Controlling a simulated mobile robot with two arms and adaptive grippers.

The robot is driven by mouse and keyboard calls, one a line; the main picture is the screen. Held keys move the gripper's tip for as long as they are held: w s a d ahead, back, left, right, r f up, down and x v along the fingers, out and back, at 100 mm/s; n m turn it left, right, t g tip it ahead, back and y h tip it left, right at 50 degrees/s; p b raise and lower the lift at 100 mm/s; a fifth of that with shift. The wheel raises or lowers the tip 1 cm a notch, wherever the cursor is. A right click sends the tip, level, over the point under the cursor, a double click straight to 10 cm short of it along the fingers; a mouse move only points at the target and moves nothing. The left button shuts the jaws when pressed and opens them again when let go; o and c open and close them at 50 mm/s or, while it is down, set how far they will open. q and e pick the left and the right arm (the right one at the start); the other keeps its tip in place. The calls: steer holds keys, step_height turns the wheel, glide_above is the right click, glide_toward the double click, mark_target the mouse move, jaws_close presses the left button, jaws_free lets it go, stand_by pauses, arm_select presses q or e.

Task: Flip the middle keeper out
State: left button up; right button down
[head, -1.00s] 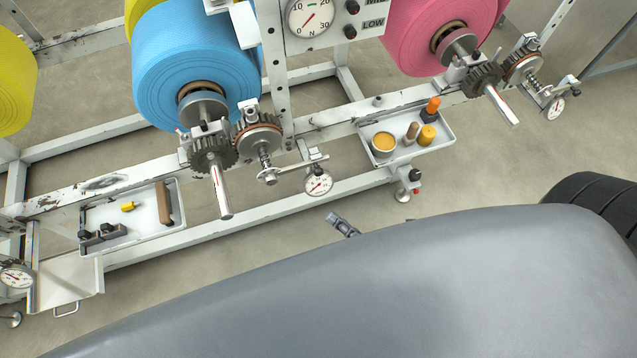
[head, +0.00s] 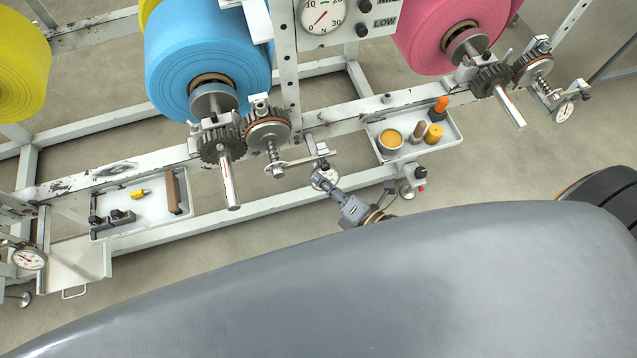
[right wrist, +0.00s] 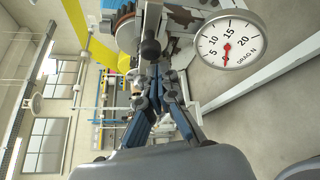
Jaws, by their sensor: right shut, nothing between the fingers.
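The middle spindle (head: 229,180) sticks out from the blue roll (head: 205,65), with a toothed wheel (head: 220,146) and a metal bearing block around its base. I take the small upright metal piece on that block as the middle keeper (head: 194,128); its exact position is too small to tell. My right gripper (head: 322,168) is shut and empty, in front of the small dial gauge, to the right of the spindle and apart from it. In the right wrist view its fingers (right wrist: 157,92) point toward a dark round knob (right wrist: 150,50). My left gripper is not in view.
A drag gauge (right wrist: 231,42) is close beside the fingers in the right wrist view. A spring-loaded brake disc (head: 268,133) sits right of the toothed wheel. Trays with small items (head: 460,137) (head: 100,235) flank the spindle. The pink roll (head: 440,40) is at right.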

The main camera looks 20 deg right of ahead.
steer(key=shift+w+d+r, duration=0.1)
steer(key=shift+d+r, duration=0.05)
steer(key=shift+d, duration=0.15)
steer(key=d, duration=0.6)
steer(key=shift+p, duration=0.45)
steer(key=shift+d, duration=0.1)
